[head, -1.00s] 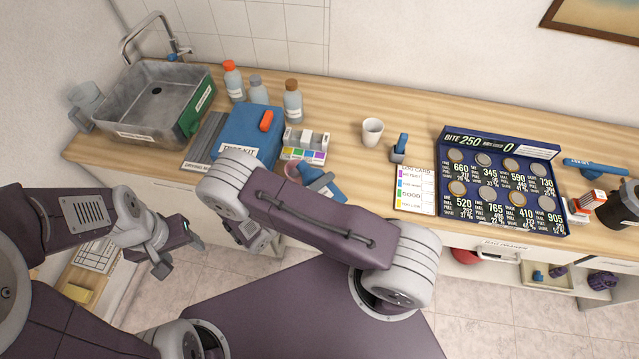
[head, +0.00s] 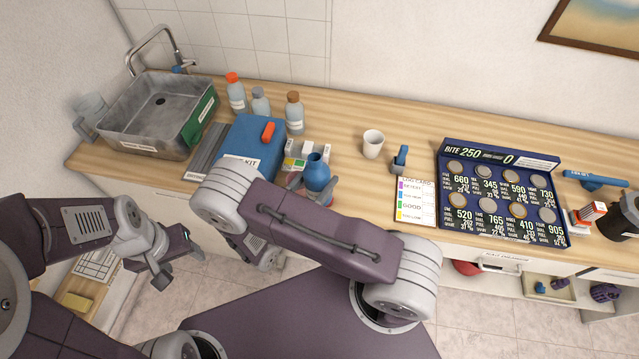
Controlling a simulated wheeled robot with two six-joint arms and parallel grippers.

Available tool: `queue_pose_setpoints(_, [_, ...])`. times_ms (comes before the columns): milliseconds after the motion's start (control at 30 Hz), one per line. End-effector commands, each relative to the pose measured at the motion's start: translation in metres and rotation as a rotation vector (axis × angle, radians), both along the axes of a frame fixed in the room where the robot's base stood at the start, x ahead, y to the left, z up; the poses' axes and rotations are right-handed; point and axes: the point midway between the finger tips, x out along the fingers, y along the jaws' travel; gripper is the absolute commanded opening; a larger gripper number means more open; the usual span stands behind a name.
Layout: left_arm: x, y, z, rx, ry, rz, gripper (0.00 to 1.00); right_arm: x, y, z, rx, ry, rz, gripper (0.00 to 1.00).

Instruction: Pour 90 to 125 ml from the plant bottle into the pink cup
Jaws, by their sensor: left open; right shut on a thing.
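The blue plant bottle (head: 317,173) stands about upright at the counter's front edge, its open neck up. My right gripper (head: 300,186) is shut on it, mostly hidden behind my own arm. The pink cup (head: 292,179) shows only as a small pinkish patch beside the bottle; the rest is hidden by the bottle and my arm. I cannot see inside it or its liquid level. My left gripper (head: 179,264) is open and empty, low in front of the counter at the left, away from the bottle and cup.
A white cup (head: 373,144) and a blue-handled tool (head: 400,159) stand to the right. The log card (head: 416,201) lies near the front edge.

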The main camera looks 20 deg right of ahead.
Motion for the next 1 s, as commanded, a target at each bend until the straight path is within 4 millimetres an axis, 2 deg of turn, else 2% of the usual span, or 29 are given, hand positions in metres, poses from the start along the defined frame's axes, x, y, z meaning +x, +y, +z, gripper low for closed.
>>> queue_pose_setpoints(67, [0.000, 0.000, -0.017, 0.000, -0.001, 0.000, 0.58, 0.004, 0.001, -0.008, 0.031, -0.082, -0.001, 0.10])
queue_pose_setpoints(100, [0.000, 0.000, -0.018, 0.000, 0.001, 0.000, 0.58, 0.006, 0.002, -0.005, 0.042, -0.114, 0.000, 0.10])
queue_pose_setpoints(333, [0.000, 0.000, -0.009, 0.000, 0.000, 0.000, 0.58, 0.003, 0.001, 0.003, 0.042, -0.114, 0.001, 0.10])
queue_pose_setpoints(700, [0.000, 0.000, 0.027, 0.000, 0.000, 0.000, 0.58, -0.038, -0.014, 0.036, 0.039, -0.110, 0.002, 0.10])
queue_pose_setpoints(833, [0.000, 0.000, 0.033, 0.000, 0.000, 0.000, 0.58, -0.049, -0.018, 0.041, 0.040, -0.111, 0.002, 0.10])
queue_pose_setpoints(1000, [0.000, 0.000, 0.032, 0.000, 0.000, 0.000, 0.58, -0.051, -0.019, 0.040, 0.042, -0.112, 0.000, 0.10])
